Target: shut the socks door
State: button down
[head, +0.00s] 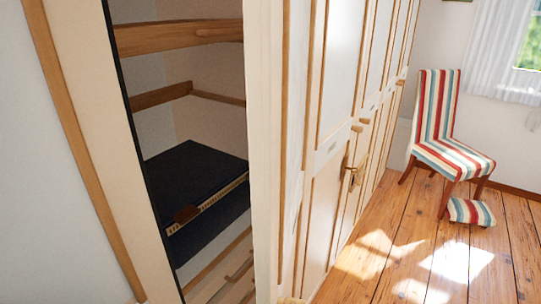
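A tall white wardrobe with timber trim runs along the left and middle of the head view. Its near compartment stands open, showing wooden shelves (180,38) and a dark navy box or folded stack (195,170) inside. A white upright panel (265,150) borders the opening on the right; I cannot tell whether it is an open door's edge or a fixed post. Panelled doors (338,75) beyond it look closed. Any socks label is too small to read, so I cannot tell which door is the socks door. My gripper is not in view.
A striped chair (450,130) and a small striped footstool (471,212) stand at the right, below a curtained window. The sunlit plank floor (430,265) in front of the wardrobe is clear.

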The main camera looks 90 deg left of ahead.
aim_at(279, 35)
jog(key=u, duration=2.3)
jog(key=k, duration=0.6)
jog(key=z, duration=0.55)
